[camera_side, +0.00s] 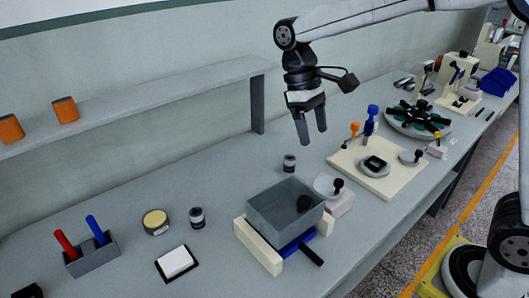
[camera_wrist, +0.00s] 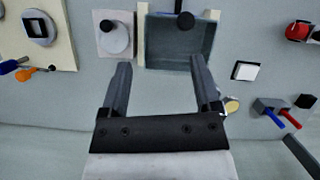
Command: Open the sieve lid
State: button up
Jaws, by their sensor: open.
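A grey, see-through box (camera_side: 270,212), seemingly the sieve, sits on a cream frame (camera_side: 262,250) with a blue bar (camera_side: 296,243) and black handle below. A black knob (camera_side: 304,203) shows at the box's right side; the wrist view shows the box (camera_wrist: 180,48) and knob (camera_wrist: 185,20) too. I cannot tell whether a lid covers the box. Beside it, a pale round disc with a black knob (camera_side: 338,184) sits on a white block (camera_side: 342,203). My gripper (camera_side: 312,135) is open and empty, pointing down, above and behind the box, touching nothing.
Small dark-banded jars (camera_side: 289,163) (camera_side: 197,217) stand behind and left of the box. A cream board (camera_side: 402,180) with orange and blue knobs is to the right. A white pad (camera_side: 176,262) and pen holder (camera_side: 92,257) are left. A shelf (camera_side: 150,102) runs along the wall.

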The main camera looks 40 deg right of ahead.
jog(key=s+d+f+m+t, duration=0.1)
jog(key=s+d+f+t, duration=0.2)
jog(key=f, duration=0.4)
jog(key=s+d+f+m+t, duration=0.1)
jog(key=s+d+f+t, duration=0.2)
jog(key=s+f, duration=0.3)
jog(key=shift+f+t, duration=0.3)
jog(key=shift+f, duration=0.35)
notch_tip(320, 180, up, 6)
jog(key=n+g, duration=0.2)
send_over(304, 200)
jog(key=shift+d, duration=0.1)
jog(key=shift+a+r, duration=0.3)
jog(key=shift+a, duration=0.05)
jog(key=shift+f, duration=0.15)
jog(key=shift+d+f, duration=0.15)
jog(key=shift+f, duration=1.75)
jog(key=shift+d+f, duration=0.15)
jog(key=shift+f, duration=1.7)
